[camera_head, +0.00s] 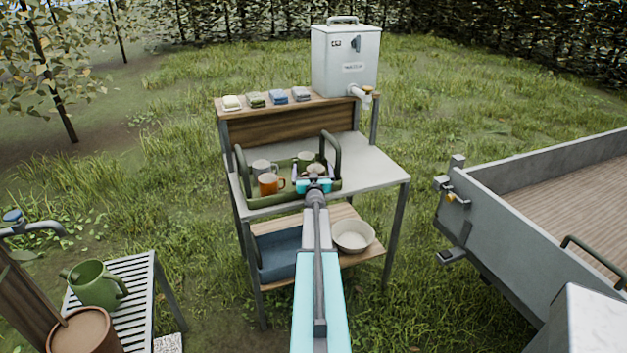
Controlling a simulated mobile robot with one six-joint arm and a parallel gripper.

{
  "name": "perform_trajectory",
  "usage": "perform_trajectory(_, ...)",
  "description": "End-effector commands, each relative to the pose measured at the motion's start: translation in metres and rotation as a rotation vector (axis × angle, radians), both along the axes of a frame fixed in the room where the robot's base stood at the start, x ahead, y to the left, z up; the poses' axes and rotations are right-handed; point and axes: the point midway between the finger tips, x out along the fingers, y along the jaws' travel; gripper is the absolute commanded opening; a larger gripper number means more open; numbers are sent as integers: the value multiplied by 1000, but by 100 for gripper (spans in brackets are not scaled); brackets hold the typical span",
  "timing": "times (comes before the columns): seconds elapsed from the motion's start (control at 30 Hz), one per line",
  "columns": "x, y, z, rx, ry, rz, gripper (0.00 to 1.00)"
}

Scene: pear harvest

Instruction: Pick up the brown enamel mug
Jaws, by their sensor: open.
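The brown enamel mug (267,185) looks orange-brown and stands upright at the front left of a green tray (270,201) on the metal table. Its handle points right, toward my gripper. My gripper (312,171) is open over the right part of the tray, to the right of the brown mug and apart from it. A pale, cream-coloured item (316,168) shows at the jaws; I cannot tell whether it is between them or beyond them. A grey mug (261,167) stands behind the brown one, and a green mug (305,158) stands behind the jaws. My arm hides part of the tray's front edge.
Dark tray handles (331,153) rise at both ends. A blue bin (278,262) and a white bowl (353,236) are below. The tabletop right of the tray (375,170) is clear.

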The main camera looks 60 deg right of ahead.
Motion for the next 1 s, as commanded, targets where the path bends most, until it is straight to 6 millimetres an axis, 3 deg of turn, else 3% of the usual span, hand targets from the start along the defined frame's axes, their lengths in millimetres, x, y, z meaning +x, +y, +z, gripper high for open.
perform_trajectory(0.1,0,0,0,0,0,0,97)
perform_trajectory(0.33,0,0,0,0,0,-1,58)
perform_trajectory(0.73,-1,0,4,-2,-1,-1,57)
perform_trajectory(1.0,-1,0,23,-2,-2,-1,57)
